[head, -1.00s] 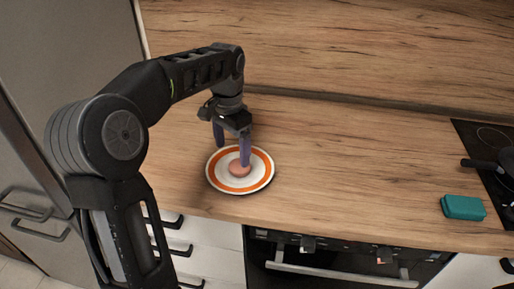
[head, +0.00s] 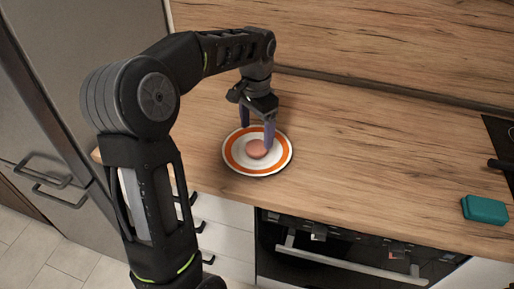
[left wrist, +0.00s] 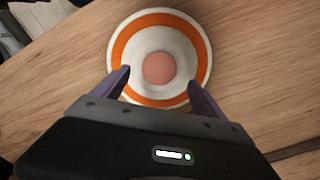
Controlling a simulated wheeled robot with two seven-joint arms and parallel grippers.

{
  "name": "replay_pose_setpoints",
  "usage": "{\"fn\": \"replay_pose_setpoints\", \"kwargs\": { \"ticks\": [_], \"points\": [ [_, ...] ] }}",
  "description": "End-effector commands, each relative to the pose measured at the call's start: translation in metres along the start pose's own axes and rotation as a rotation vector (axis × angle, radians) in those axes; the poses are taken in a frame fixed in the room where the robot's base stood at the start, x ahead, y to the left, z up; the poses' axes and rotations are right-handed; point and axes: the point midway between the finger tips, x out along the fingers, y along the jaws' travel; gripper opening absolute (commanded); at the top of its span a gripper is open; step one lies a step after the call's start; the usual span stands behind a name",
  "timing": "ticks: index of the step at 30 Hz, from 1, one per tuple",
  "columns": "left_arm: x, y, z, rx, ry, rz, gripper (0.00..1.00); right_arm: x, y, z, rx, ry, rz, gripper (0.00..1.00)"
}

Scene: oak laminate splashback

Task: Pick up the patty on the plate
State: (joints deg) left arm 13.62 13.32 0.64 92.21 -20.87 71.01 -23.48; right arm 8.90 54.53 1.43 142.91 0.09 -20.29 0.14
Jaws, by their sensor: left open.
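A round pinkish-brown patty (head: 257,149) lies flat in the middle of a white plate with an orange ring (head: 236,164) on the wooden counter. The plate (left wrist: 158,19) shows whole apart from small parts behind the fingers. My right gripper is not in view.
A teal box-like item (head: 484,209) lies at the counter's right front. A dark cooktop (head: 497,135) with a dark handle is at the right edge. The counter (head: 370,150) between plate and teal item is clear. An oven (head: 340,262) is below.

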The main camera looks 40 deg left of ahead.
Motion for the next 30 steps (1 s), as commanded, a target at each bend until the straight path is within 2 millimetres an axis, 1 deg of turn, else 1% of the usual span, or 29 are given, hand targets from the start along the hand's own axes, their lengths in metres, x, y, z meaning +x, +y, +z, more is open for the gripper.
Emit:
{"fn": "replay_pose_setpoints", "kwargs": {
  "ticks": [4, 7, 12, 15, 17, 30],
  "points": [
    [0.001, 0.000, 0.000, 0.000, 0.000, 0.000, 0.83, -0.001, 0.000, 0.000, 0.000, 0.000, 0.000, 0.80],
    [0.008, 0.001, 0.000, 0.000, -0.002, 0.001, 0.83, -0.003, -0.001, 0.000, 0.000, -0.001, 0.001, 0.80],
    [0.032, 0.001, 0.001, 0.000, -0.004, 0.002, 0.83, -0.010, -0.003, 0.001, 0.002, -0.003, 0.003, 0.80],
    [0.046, 0.002, 0.000, 0.000, -0.002, 0.002, 0.83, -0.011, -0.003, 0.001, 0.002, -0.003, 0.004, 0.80],
    [0.050, 0.001, 0.000, 0.000, -0.001, 0.002, 0.83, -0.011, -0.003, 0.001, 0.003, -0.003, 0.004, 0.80],
    [0.052, 0.001, 0.000, 0.000, 0.001, 0.001, 0.83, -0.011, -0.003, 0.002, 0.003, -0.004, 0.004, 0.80]
  ]
}}
